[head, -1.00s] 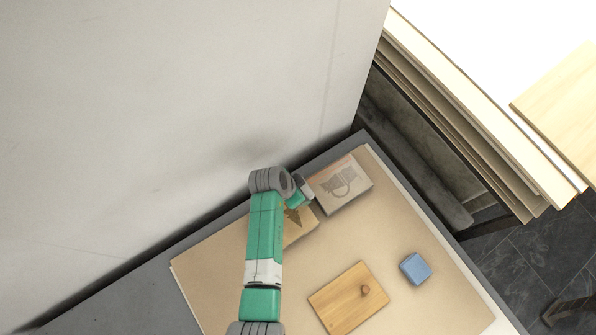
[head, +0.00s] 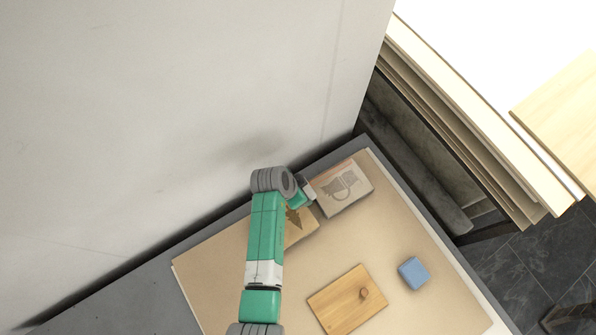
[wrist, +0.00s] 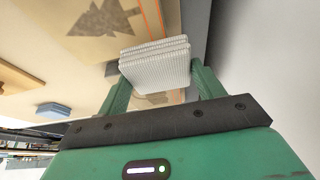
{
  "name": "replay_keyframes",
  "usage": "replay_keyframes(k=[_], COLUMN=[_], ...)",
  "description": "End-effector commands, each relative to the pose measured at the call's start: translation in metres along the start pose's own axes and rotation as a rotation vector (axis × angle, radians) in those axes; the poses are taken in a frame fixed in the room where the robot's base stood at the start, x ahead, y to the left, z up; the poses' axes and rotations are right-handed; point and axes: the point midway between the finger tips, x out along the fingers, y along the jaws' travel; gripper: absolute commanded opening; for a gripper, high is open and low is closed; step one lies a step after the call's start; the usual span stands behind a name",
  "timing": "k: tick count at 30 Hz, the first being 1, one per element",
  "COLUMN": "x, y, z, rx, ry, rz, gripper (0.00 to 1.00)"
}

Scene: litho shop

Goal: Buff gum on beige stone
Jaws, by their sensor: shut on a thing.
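A pale beige stone (head: 345,190) with a grey drawing lies at the far right of the work sheet. A tan stone (head: 301,231) with a dark tree-like drawing lies beside it, partly hidden by my arm. Its tree drawing also shows in the wrist view (wrist: 103,18). My gripper (wrist: 155,80) is shut on a white, ribbed, folded pad (wrist: 156,68). In the head view my gripper (head: 304,195) is at the left edge of the beige stone, and its fingertips are mostly hidden. I cannot tell whether the pad touches a stone.
A wooden board (head: 335,305) with a round knob lies near the front. A blue block (head: 414,273) lies to its right. A pale wall (head: 190,110) rises close behind the bench. Shelved boards (head: 470,125) stand at the right. The sheet between the stones and the board is clear.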

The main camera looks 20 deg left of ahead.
Motion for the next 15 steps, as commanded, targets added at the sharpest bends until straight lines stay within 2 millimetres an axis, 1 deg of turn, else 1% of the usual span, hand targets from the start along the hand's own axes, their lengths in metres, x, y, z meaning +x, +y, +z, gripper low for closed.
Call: replay_keyframes(k=[1,15], x=[-0.009,-0.048], y=[0.000,0.002], z=[-0.004,-0.022], rx=[0.000,0.004], ry=[0.000,0.000], rz=[0.000,0.001], gripper=[0.46,0.46])
